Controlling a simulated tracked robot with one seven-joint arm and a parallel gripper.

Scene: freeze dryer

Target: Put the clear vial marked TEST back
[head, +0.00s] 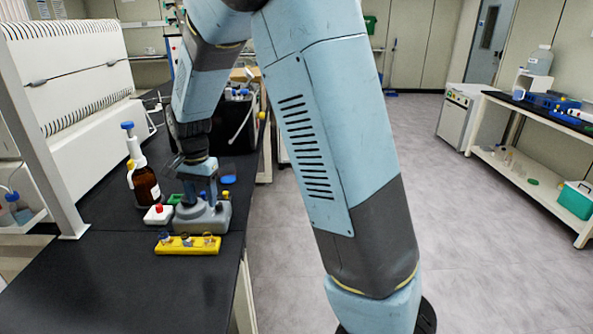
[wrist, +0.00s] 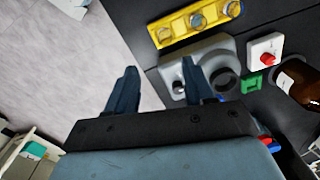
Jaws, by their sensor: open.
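A yellow rack (wrist: 181,27) holds small clear round-topped vials (wrist: 198,20). The rack (head: 188,250) lies in front of the device on the black bench. No TEST marking is readable in either view.
A white box with a red button (wrist: 264,50), a green block (wrist: 251,84) and a brown bottle (head: 145,185) with a blue-topped dispenser stand close to the device. A large white machine (head: 70,80) stands along the left. The front of the bench (head: 120,290) is clear.

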